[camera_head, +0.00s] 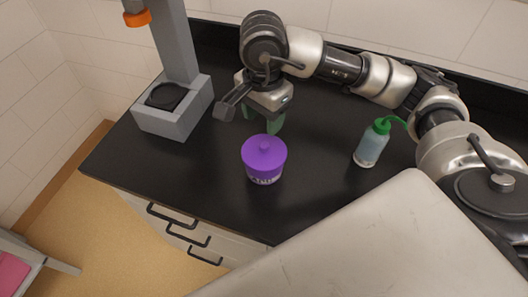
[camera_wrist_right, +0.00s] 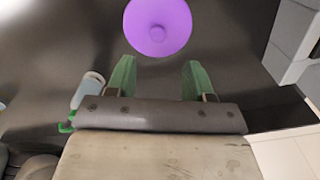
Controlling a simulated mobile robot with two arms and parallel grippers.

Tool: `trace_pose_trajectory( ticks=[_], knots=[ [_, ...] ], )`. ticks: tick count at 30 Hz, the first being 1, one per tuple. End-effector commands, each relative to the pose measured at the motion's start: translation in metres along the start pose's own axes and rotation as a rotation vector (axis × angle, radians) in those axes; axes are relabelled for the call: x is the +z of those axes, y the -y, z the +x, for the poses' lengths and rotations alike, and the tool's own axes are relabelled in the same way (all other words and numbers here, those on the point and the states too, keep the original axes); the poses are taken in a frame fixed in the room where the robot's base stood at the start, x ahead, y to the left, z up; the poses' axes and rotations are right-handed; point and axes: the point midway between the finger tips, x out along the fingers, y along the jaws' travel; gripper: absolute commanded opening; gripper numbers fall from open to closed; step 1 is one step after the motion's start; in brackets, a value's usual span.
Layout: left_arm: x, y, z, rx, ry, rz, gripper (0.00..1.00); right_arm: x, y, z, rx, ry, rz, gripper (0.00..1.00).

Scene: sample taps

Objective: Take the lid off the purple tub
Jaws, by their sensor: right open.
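The purple tub (camera_head: 264,174) stands upright on the black bench top, with its round purple lid (camera_head: 264,152) and small knob on top. The lid also shows in the right wrist view (camera_wrist_right: 158,27), just beyond the fingertips. My right gripper (camera_head: 262,125) is above the bench, behind the tub in the head view. Its green fingers (camera_wrist_right: 157,72) are apart with nothing between them, and they do not appear to touch the lid. My left gripper is not in view.
A wash bottle (camera_head: 372,146) with a green cap stands right of the tub. A grey stand (camera_head: 172,112) with a dark round plate is at the left. The black bench top (camera_head: 215,170) is clear around the tub; its front edge is near.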

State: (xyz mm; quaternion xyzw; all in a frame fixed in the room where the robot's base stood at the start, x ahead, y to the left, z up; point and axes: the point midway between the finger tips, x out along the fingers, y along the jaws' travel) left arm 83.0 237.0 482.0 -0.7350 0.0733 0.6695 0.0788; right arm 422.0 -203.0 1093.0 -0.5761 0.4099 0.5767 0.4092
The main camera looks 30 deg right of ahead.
Motion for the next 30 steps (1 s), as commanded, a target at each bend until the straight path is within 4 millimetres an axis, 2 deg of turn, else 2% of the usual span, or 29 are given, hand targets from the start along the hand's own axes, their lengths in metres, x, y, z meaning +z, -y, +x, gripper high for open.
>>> trace_pose_trajectory(
  ticks=[4, 11, 16, 20, 29, 30],
  knots=[
    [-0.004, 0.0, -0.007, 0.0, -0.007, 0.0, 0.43, 0.0, -0.001, 0.022, 0.004, 0.001, 0.001, 0.52],
    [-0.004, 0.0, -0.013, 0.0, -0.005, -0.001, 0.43, 0.0, -0.002, 0.039, 0.003, 0.0, 0.0, 0.52],
    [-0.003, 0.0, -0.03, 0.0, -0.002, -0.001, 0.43, 0.002, -0.005, 0.063, 0.006, 0.001, 0.0, 0.52],
    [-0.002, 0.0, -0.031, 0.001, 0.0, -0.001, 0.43, 0.002, -0.004, 0.081, 0.002, 0.001, 0.001, 0.52],
    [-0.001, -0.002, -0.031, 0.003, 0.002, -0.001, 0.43, 0.002, -0.003, 0.087, -0.001, 0.0, -0.001, 0.52],
    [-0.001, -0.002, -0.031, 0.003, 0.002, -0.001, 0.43, 0.002, -0.003, 0.087, -0.001, 0.0, -0.001, 0.46]
  ],
)
